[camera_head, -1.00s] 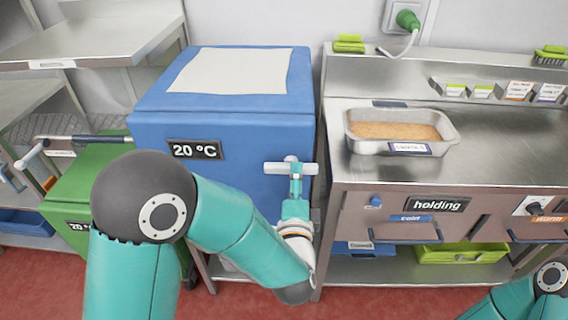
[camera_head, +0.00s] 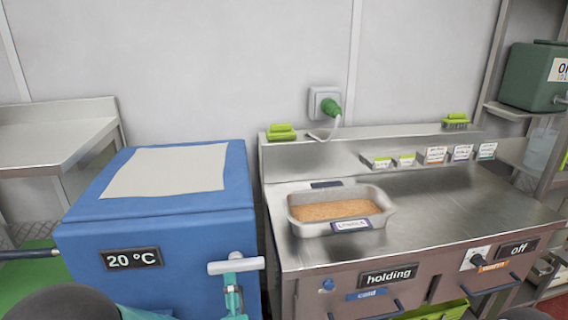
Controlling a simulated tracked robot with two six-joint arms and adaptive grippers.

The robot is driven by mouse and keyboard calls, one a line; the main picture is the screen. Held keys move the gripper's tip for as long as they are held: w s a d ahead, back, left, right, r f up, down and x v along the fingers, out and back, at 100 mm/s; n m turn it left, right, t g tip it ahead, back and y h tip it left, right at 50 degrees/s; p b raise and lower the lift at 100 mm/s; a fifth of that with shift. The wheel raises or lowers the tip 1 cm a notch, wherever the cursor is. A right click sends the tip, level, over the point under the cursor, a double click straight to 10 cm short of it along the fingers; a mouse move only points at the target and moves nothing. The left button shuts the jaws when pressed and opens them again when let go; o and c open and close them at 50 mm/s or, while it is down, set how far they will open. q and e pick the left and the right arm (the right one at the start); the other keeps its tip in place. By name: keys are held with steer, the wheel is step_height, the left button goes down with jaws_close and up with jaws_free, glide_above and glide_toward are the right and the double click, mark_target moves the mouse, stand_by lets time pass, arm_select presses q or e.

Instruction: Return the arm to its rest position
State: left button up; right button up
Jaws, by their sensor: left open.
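My left gripper (camera_head: 236,266) is open and empty, in front of the right part of the blue box's front face. Its wrist is teal and white, and the arm runs out of the bottom of the picture. The blue box (camera_head: 205,199) carries a "20 °C" label (camera_head: 132,259) and a pale sheet (camera_head: 165,172) on its lid. I cannot tell whether the gripper touches the box. My right gripper is not in view; only a dark bit of that arm shows at the bottom right.
A steel counter (camera_head: 450,215) holds a metal tray (camera_head: 300,228) of brown grainy stuff. Its front has a "holding" label (camera_head: 389,276) and a knob (camera_head: 479,256). A green plug (camera_head: 330,107) sits in the wall socket.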

arm_select(q)
steer(key=a+f+n+g+y+p, duration=0.1)
steer(key=a+f+g+p, duration=0.25)
steer(key=a+f, duration=0.7)
steer(key=s+d+f+n+g+h, duration=0.1)
steer(key=s+f+n+g+h, duration=0.3)
steer(key=f, duration=0.7)
steer(key=s+d+f+n+g+h, duration=0.3)
steer(key=s+d+f+n+g, duration=0.1)
steer(key=s, duration=0.4)
steer(key=s+d+f+n+g+h, duration=0.2)
steer(key=s+d+f+n+g, duration=0.2)
steer(key=s, duration=0.5)
steer(key=d+n+g+p, duration=0.1)
steer(key=d+n, duration=0.1)
steer(key=n, duration=0.1)
steer(key=shift+n+h, duration=0.4)
